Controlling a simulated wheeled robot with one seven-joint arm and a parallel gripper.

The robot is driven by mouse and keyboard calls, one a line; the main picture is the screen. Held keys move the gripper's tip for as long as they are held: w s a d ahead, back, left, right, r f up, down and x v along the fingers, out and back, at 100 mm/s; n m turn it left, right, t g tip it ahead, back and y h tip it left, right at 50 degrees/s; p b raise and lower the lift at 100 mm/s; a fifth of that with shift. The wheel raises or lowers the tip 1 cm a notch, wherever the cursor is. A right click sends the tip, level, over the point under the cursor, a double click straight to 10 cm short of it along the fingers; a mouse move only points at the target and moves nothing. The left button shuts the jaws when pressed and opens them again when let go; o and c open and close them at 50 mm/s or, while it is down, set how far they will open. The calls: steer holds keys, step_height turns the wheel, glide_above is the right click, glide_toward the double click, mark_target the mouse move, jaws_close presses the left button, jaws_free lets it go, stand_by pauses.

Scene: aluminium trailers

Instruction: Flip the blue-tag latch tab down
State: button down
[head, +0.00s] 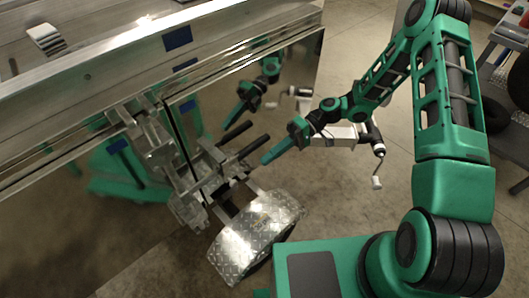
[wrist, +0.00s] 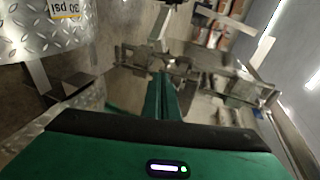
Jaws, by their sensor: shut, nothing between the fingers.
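The aluminium trailer (head: 90,75) carries metal latch hardware (head: 155,140) on its side near a vertical panel seam. Several blue tags show: one on the top rail (head: 177,38), one beside the seam (head: 187,106) and one left of the latch hardware (head: 117,146); some may be reflections. I cannot tell which tab is the latch tab or its position. My gripper (head: 264,160) is shut and empty, right of the hardware and apart from it in the head view. In the wrist view its green fingers (wrist: 163,92) are together, pointing toward metal brackets; no blue tag is clear there.
A treadplate fender (head: 258,225) stands below my gripper; it also shows in the wrist view (wrist: 30,30) with a "30 psi" label. Dark bars (head: 245,140) stick out beside my fingers. A jack with a crank (head: 375,150) stands behind. The polished side panel mirrors my arm.

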steer(key=w+d+f, duration=0.3)
steer(key=d+f, duration=0.3)
steer(key=f, duration=0.1)
steer(key=shift+d, duration=0.15)
steer(key=shift+w+r, duration=0.1)
stand_by(0.3)
steer(key=s+d+r+m+t+h, duration=0.25)
steer(key=d+r+h, duration=0.25)
steer(key=d+r, duration=0.5)
steer(key=s+d+r+m+t+h, duration=0.2)
steer(key=s+d+r+m+h, duration=0.15)
steer(key=d+r, duration=0.65)
steer(key=s+d+r+m+t+h, duration=0.1)
steer(key=s+d+r+m+h, duration=0.1)
steer(key=s, duration=0.7)
steer(key=s+d+r+m+t+h, duration=0.1)
steer(key=s+d+r+m+h, duration=0.1)
steer(key=s+d+r+m, duration=0.3)
steer(key=shift+s+d+r+t, duration=0.35)
steer(key=shift+s+d+r, duration=0.65)
steer(key=shift+s+r, duration=1.25)
